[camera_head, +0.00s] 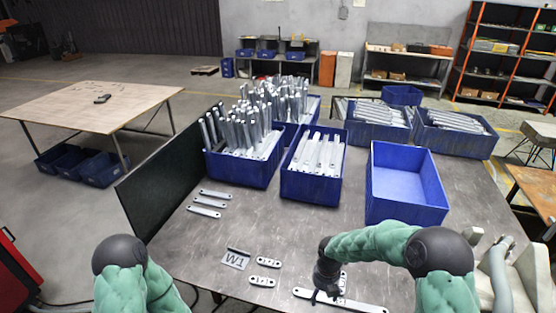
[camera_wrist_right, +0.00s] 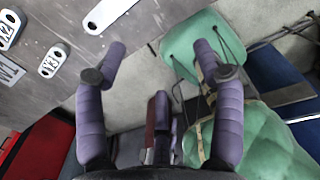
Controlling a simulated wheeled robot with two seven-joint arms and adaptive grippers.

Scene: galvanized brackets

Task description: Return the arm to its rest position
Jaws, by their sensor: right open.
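My right arm, in a green sleeve, comes in from the right in the head view. Its dark gripper (camera_head: 324,288) points down at the front of the grey table, over part of a long galvanized bracket (camera_head: 358,304). In the right wrist view the purple fingers of this gripper (camera_wrist_right: 160,60) are spread wide with nothing between them. The rounded end of a long bracket (camera_wrist_right: 105,14) lies beyond the fingertips, apart from them. My left arm (camera_head: 128,275) shows only as a green sleeve and dark joint at the bottom left; its gripper is out of view.
Blue bins full of brackets (camera_head: 240,168) stand across the table, with an empty blue bin (camera_head: 405,212) at right. Small labelled plates (camera_head: 262,281), a W1 card (camera_head: 235,259) and several loose brackets (camera_head: 206,203) lie on the table. The table's middle is clear.

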